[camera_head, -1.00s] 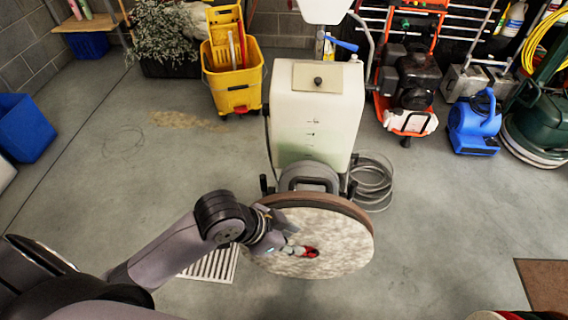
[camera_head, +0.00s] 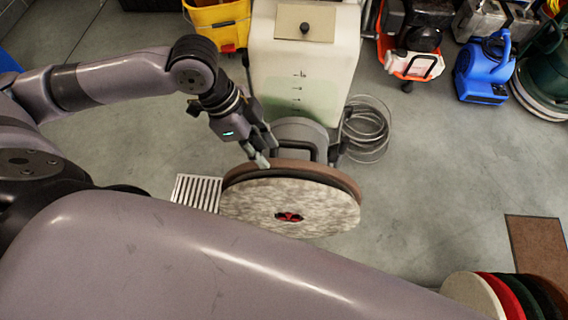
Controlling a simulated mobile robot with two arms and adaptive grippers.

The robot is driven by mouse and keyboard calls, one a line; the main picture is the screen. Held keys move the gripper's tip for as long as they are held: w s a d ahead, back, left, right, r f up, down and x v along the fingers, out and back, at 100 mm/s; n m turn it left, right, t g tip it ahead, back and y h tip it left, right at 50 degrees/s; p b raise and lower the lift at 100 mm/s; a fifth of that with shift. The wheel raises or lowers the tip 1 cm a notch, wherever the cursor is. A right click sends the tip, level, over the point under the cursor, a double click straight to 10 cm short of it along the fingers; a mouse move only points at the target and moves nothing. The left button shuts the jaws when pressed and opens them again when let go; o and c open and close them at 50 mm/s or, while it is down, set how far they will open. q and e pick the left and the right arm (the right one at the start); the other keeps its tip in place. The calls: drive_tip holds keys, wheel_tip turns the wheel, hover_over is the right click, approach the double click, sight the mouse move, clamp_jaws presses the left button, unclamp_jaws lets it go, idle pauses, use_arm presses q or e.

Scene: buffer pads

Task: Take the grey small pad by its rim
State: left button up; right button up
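A round mottled grey-white pad (camera_head: 255,212) with a red and black centre faces me at the front of the floor machine, tilted, with a dark layer and a brown disc (camera_head: 300,167) behind it. I take it for the grey pad. My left gripper (camera_head: 268,155) points down at the upper left rim of this stack of discs. Its fingertips are at or very near the rim; I cannot tell whether they touch or grip it. My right gripper is not in view.
The white-green machine tank (camera_head: 300,85) stands just behind the pad, with a coiled grey hose (camera_head: 367,130) to its right. A floor grate (camera_head: 196,192) is at left. Several coloured pads (camera_head: 500,292) stand at lower right beside a brown mat (camera_head: 536,255). Floor between is clear.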

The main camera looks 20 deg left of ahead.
sight(290, 183)
use_arm(q)
drive_tip(key=b+x, duration=0.1)
drive_tip(key=x, duration=0.9)
drive_tip(key=shift+w+d+f, duration=0.15)
drive_tip(key=shift+w+f, duration=0.05)
drive_tip(key=shift+f, duration=0.1)
drive_tip(key=x, duration=0.3)
drive_tip(key=shift+f, duration=0.2)
drive_tip(key=shift+d+f, duration=0.25)
drive_tip(key=shift+f, duration=0.15)
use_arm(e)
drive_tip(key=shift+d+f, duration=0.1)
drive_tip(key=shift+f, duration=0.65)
use_arm(q)
drive_tip(key=shift+c, duration=0.5)
clamp_jaws()
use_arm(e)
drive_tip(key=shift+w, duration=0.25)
use_arm(q)
drive_tip(key=shift+r, duration=0.1)
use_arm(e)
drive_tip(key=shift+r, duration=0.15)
